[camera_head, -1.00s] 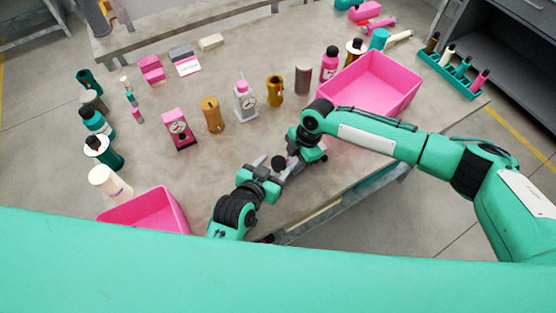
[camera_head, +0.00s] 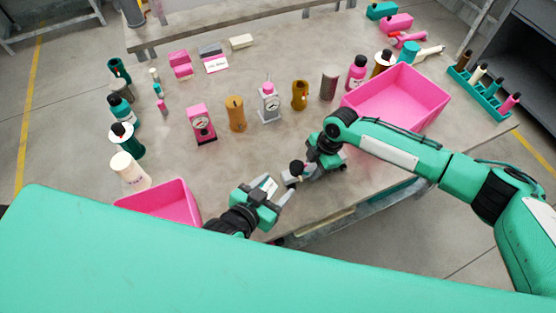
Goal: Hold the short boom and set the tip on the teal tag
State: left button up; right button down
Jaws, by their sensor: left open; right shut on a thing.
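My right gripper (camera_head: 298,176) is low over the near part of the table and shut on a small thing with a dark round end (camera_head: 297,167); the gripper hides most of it. I cannot tell whether it is the short boom. My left gripper (camera_head: 281,194) is open, with its fingers pointing up and right, just left of and below the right gripper. Nothing shows clearly between its fingers. I cannot pick out a teal tag for certain.
A pink bin (camera_head: 397,97) stands right and another (camera_head: 160,203) at near left. Between them and behind stand a pink gauge block (camera_head: 201,123), an ochre cylinder (camera_head: 236,114), a grey gauge block (camera_head: 268,103) and several bottles. A teal rack (camera_head: 480,93) is at far right.

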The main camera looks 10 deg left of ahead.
jog(key=c, duration=1)
grip_release()
